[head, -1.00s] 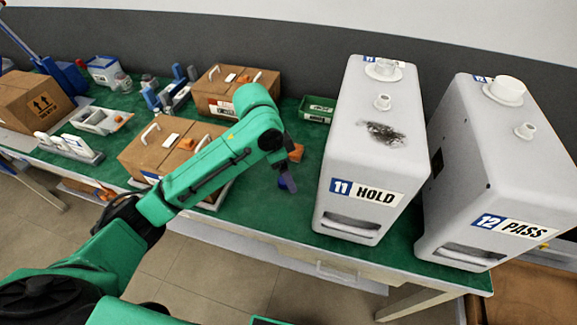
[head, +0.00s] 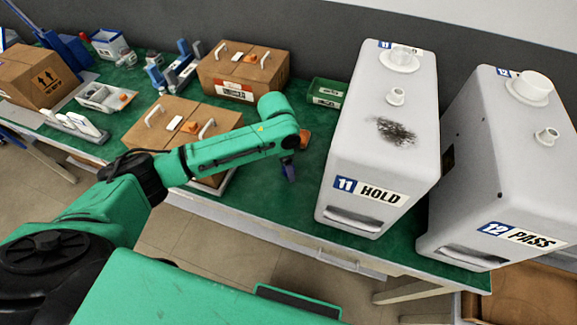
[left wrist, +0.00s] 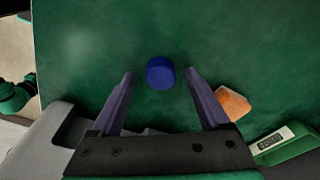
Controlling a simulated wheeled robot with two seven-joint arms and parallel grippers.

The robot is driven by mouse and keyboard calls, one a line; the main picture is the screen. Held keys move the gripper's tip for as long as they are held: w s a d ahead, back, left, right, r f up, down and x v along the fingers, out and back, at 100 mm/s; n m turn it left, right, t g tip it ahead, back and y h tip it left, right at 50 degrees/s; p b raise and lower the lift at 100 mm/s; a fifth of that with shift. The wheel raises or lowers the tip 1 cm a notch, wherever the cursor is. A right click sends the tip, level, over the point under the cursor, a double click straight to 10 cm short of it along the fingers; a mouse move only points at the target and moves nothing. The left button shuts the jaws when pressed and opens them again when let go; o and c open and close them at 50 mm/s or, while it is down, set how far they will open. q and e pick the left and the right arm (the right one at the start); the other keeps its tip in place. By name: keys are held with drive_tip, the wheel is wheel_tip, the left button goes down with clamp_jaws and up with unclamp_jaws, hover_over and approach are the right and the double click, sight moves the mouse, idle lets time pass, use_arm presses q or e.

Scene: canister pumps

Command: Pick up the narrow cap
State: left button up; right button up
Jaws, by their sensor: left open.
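A small round blue cap (left wrist: 160,76) stands on the green mat in the left wrist view, between the two fingertips. I take it to be the narrow cap; the head view does not show it clearly. My left gripper (left wrist: 160,70) is open, with one finger on each side of the cap and visible gaps, so it is not gripping it. In the head view my left gripper (head: 289,170) points down at the mat, left of the canister marked 11 HOLD (head: 352,150). My right gripper is not in view.
An orange piece (left wrist: 233,104) lies close to the right finger. A small green tray (head: 327,91) stands behind. The canister marked 12 PASS (head: 475,170) stands at the right. Cardboard boxes (head: 240,70) stand left and behind. The mat beyond the cap is clear.

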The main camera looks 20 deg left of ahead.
use_arm(q)
drive_tip(key=shift+f, duration=0.1)
clamp_jaws()
